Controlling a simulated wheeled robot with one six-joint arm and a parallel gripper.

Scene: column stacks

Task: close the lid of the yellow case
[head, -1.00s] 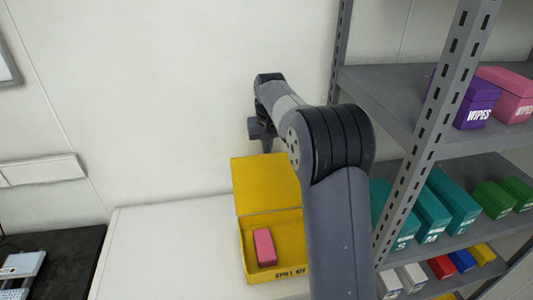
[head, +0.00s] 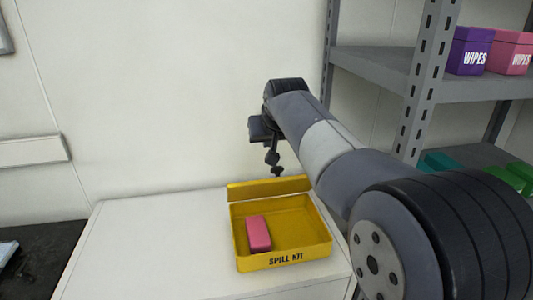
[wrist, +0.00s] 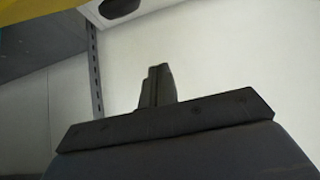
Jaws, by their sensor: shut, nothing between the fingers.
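The yellow case (head: 284,262), marked SPILL KIT, stands open on the white table. Its lid (head: 270,188) shows as a narrow yellow strip along the back edge; its exact tilt is hard to tell. A pink block (head: 258,233) lies inside the case at the left. My gripper (head: 275,172) points down just above the lid's top edge in the head view, shut and empty; whether it touches the lid is unclear. The shut fingers (wrist: 156,88) also show in the wrist view. A yellow surface fills that view's top left corner, too cropped to identify.
The white table (head: 150,245) is clear to the left of the case. A grey shelf rack (head: 425,80) with purple (head: 468,52) and pink (head: 510,53) boxes stands at the right, close to my arm. A dark surface (head: 40,255) lies at far left.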

